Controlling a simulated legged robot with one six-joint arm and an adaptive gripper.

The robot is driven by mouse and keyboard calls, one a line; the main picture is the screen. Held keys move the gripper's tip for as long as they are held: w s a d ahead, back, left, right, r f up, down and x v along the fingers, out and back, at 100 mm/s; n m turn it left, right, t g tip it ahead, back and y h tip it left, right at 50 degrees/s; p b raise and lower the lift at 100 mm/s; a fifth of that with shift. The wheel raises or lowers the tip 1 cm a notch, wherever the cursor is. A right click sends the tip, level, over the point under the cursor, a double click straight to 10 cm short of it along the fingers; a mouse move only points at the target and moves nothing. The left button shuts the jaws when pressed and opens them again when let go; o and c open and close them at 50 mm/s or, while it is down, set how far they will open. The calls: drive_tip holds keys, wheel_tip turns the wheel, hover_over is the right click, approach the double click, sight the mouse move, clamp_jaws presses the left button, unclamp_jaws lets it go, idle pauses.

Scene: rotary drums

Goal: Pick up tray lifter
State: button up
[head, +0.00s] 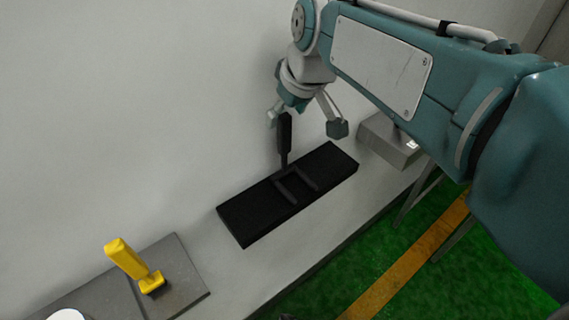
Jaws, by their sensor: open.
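The tray lifter (285,138) looks like a black tool with an upright handle and a forked foot. It stands on a black rectangular tray or block (240,213) on the light surface. My gripper (307,125) is above it, pointing down, with its fingers spread apart. One finger is near the left side of the handle top and the other is to the right. I cannot tell whether either finger touches the handle.
A yellow-handled tool (126,259) stands on a grey plate (185,275) at the lower left. A grey box (386,143) is right of the black block. Green floor with an orange stripe (405,262) lies beyond the surface's edge.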

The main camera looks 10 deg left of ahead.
sight(282, 128)
drive_tip(key=shift+s+x, duration=0.1)
drive_tip(key=shift+x, duration=0.9)
drive_tip(key=shift+s+x, duration=0.15)
drive_tip(key=shift+x, duration=0.9)
drive_tip(key=shift+d+f, duration=0.1)
clamp_jaws()
